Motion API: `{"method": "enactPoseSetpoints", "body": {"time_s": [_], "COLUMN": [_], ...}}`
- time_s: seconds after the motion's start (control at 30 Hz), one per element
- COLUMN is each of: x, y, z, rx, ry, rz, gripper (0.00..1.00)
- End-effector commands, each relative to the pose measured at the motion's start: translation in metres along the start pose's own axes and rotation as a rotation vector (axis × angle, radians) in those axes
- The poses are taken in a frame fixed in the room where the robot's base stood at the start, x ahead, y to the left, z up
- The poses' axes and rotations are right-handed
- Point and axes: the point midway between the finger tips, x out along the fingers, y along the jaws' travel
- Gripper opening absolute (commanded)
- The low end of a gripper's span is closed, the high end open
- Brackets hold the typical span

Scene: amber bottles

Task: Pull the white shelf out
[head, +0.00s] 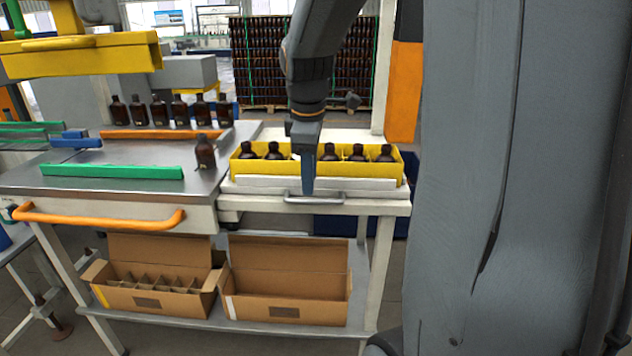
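The white shelf (262,190) is at the centre of the head view, right of the metal table. A grey metal bar handle (328,199) is at its front edge. My gripper (308,190) points down at the handle's left-middle part, and its tip overlaps the bar in the picture. I see the fingers edge-on, so I cannot tell their opening or whether they touch the handle. A yellow tray (393,172) with several amber bottles stands on the shelf, behind the handle. My gripper and wrist hide the tray's middle.
A metal table (110,180) with an orange handle (100,219) stands left, with several bottles, an orange bar and green bars on it. Two open cardboard boxes (290,310) sit on the lower shelf. A yellow beam (80,56) hangs upper left. My arm covers the right side.

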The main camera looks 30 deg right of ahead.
Motion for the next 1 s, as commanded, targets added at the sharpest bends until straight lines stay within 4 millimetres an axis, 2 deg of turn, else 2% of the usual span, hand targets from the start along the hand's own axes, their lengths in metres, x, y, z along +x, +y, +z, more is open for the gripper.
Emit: {"method": "enactPoseSetpoints", "body": {"time_s": [0.07,0.17,0.6,0.8,1.0], "x": [-0.01,-0.008,0.053,0.065,0.066], "y": [0.011,0.015,0.016,0.016,0.017], "z": [0.005,0.008,0.008,0.008,0.008], "rx": [-0.043,-0.069,-0.071,-0.07,-0.069], "ry": [-0.003,-0.006,-0.006,-0.005,-0.005], "rz": [0.009,0.011,0.01,0.013,0.013], "gripper": [0.31,0.31,0.31,0.31,0.31]}}
